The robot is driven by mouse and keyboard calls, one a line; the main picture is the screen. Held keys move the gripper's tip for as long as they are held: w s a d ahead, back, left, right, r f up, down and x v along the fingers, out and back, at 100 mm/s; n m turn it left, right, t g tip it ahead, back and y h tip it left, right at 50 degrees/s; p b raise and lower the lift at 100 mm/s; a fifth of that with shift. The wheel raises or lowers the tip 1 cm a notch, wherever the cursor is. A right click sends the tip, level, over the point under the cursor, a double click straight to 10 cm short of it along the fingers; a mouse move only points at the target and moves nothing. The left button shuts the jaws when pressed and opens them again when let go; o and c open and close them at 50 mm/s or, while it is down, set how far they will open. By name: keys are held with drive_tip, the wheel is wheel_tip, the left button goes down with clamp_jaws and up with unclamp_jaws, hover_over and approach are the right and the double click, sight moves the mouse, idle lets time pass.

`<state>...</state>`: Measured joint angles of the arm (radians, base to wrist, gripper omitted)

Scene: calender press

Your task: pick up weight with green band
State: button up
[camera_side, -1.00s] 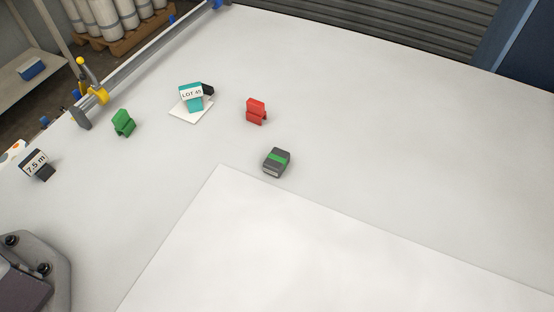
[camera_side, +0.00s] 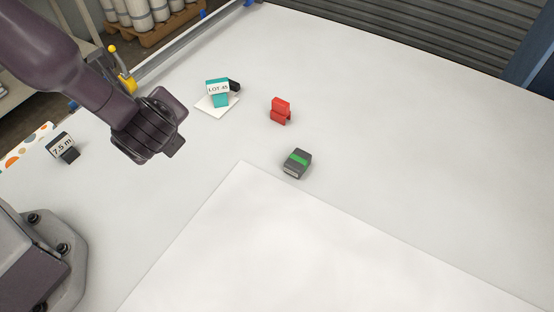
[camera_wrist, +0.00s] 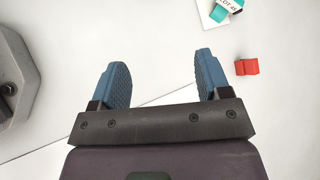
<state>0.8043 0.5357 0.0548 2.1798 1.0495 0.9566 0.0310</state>
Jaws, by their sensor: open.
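The weight with the green band (camera_side: 297,163) is a dark grey block with a green stripe. It rests on the white table by the corner of a white sheet in the side view. My gripper (camera_wrist: 160,80) shows two blue fingers spread apart with nothing between them in the wrist view. In the side view my gripper (camera_side: 160,145) is above the table, well to the left of the weight. The weight does not show in the wrist view.
A red clip-like block (camera_side: 281,111) stands behind the weight. A 7.5 m sign (camera_side: 62,147) stands at left. The large white sheet (camera_side: 320,240) covers the front.

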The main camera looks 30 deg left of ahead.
sight(301, 155)
drive_tip(key=w+d+f+m+t+h, duration=0.1)
drive_tip(key=d+f+m+t, duration=0.1)
drive_tip(key=d+f+m, duration=0.1)
drive_tip(key=w+d+f+m+t+h, duration=0.1)
drive_tip(key=d+f+m+t+h, duration=0.1)
drive_tip(key=d+f+m, duration=0.2)
drive_tip(key=w+d+f+m+t+h, duration=0.1)
drive_tip(key=d+f+m+t, duration=0.2)
drive_tip(key=d+m, duration=0.2)
drive_tip(key=shift+w+f+m+h, duration=0.3)
drive_tip(key=shift+m, duration=0.5)
drive_tip(key=d+m+h, duration=0.1)
drive_tip(key=w+d+m+h, duration=0.1)
drive_tip(key=d, duration=0.1)
drive_tip(key=d+m+t+h, duration=0.1)
drive_tip(key=d, duration=0.1)
drive_tip(key=shift+w+r+m+h, duration=0.15)
drive_tip(key=shift+w+m+h, duration=0.15)
drive_tip(key=shift+w+d, duration=0.1)
drive_tip(key=shift+w, duration=0.15)
drive_tip(key=x, duration=1.2)
drive_tip(key=shift+w, duration=0.2)
drive_tip(key=c, duration=1.3)
